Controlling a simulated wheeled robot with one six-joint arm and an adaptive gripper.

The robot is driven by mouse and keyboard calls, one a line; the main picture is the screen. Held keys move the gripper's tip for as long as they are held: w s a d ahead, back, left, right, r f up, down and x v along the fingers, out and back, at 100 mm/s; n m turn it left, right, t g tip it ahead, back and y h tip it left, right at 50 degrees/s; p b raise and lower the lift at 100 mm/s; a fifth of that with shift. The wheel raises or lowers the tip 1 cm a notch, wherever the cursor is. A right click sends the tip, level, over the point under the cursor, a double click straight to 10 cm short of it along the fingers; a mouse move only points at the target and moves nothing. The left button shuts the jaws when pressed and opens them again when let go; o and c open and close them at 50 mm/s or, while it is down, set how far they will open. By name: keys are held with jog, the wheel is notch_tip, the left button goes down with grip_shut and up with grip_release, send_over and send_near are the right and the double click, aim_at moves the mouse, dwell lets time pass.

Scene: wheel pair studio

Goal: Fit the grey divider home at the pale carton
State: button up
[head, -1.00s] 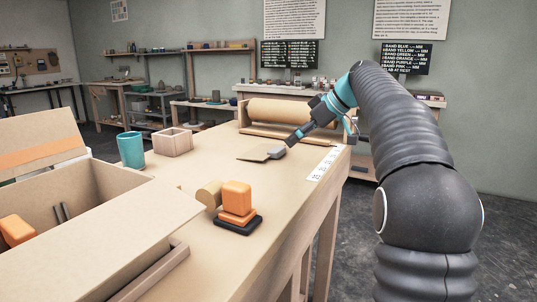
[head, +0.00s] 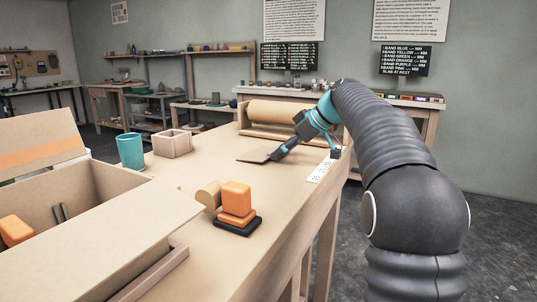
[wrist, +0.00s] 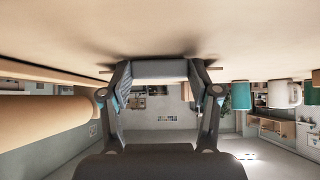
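The grey divider (head: 253,156) is a dark thin plate lying on the far part of the workbench, with its thicker grey end under my gripper. My gripper (head: 274,157) is low at that end. In the wrist view a grey ribbed block (wrist: 160,69) fills the space between my gripper's fingers (wrist: 160,78); I cannot tell whether they press on it. The pale carton (head: 125,238) stands open at the near left, flaps spread. Thin dark uprights (head: 61,213) and an orange block (head: 16,231) show inside; its floor is mostly hidden.
An orange block stack on a dark base (head: 237,207), with a tan round piece (head: 208,195) beside it, stands mid-bench. A teal cup (head: 131,151) and a small wooden box (head: 172,143) are further back. A paper roll (head: 285,111) lies behind my gripper.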

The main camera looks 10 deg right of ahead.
dwell(0.3)
jog(key=shift+r, duration=0.5)
jog(key=r, duration=0.2)
jog(key=r+p, duration=0.1)
jog(key=shift+s+d+r, duration=0.15)
jog(key=shift+d+r, duration=0.2)
jog(key=s+d+r, duration=0.2)
jog(key=d, duration=0.1)
jog(key=s+d+r, duration=0.4)
jog(key=d, duration=0.1)
jog(key=shift+s+d+r+p, duration=0.15)
jog(key=shift+s+d+p, duration=0.15)
jog(key=shift+d, duration=0.05)
jog(key=o, duration=0.3)
jog(key=c, duration=0.5)
